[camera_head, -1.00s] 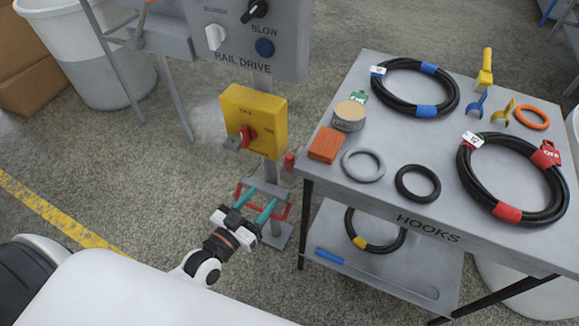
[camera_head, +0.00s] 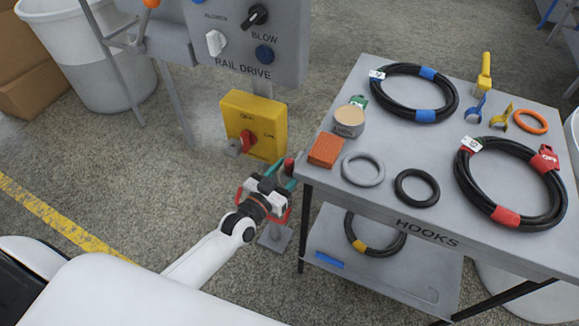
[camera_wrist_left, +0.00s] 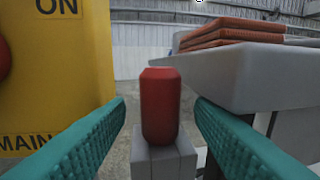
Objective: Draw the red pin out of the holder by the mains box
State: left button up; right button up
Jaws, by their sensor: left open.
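The red pin (camera_head: 289,166) stands upright beside the yellow mains box (camera_head: 264,118), at its lower right in the head view. In the left wrist view the pin (camera_wrist_left: 160,108) rises from a grey block-like holder (camera_wrist_left: 165,161). The holder hides its lower end. My left gripper (camera_head: 281,175) is open, with teal fingers. In the wrist view one finger is on each side of the pin, with a gap on both sides. The mains box (camera_wrist_left: 55,65) fills the left of that view. My right gripper is not in view.
A grey table (camera_head: 320,172) with hoses, rings and an orange sponge-like stack (camera_head: 326,150) stands close to the right of the pin. Its edge (camera_wrist_left: 250,80) shows near the right finger in the wrist view. The rail drive panel (camera_head: 245,40) is above the mains box.

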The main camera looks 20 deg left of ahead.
pick_arm(q)
jog(key=shift+c, duration=0.4)
grip_shut()
jog(key=shift+r, duration=0.1)
notch_tip(320, 180, up, 10)
jog(key=p, duration=0.2)
